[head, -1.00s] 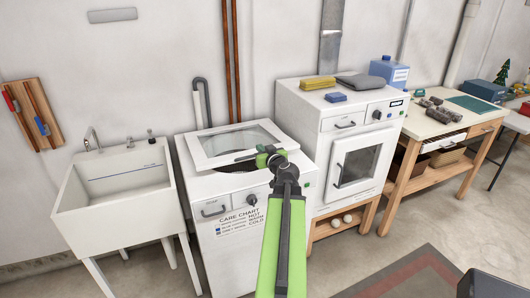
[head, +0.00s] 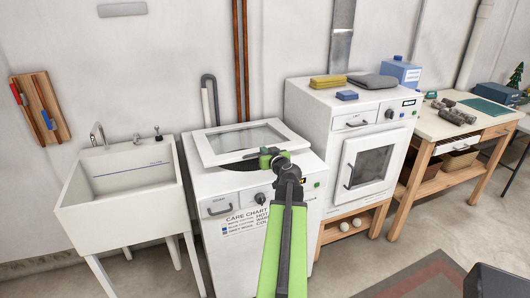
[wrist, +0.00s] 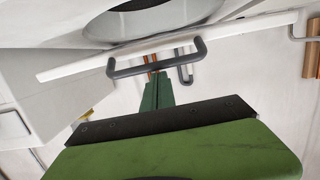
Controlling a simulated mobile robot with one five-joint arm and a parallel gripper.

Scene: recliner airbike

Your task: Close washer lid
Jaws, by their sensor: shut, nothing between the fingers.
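The white washer (head: 240,216) stands in the middle of the head view. Its lid (head: 204,150), a white frame with a glass pane, is partly open, with a dark gap under its front edge. My gripper (head: 268,157) is shut and empty at the lid's front edge, right of its middle. In the wrist view, the lid (wrist: 80,68) shows edge-on as a white bar with a dark grey handle (wrist: 125,72). My green gripper fingers (wrist: 157,82) point at the handle; I cannot tell if they touch it. The round drum opening (wrist: 150,22) shows beyond.
A white utility sink (head: 125,205) stands left of the washer. A white dryer (head: 337,140) stands close on the right, with a yellow cloth (head: 327,82) and a blue block (head: 347,95) on top. A wooden workbench (head: 440,128) is further right.

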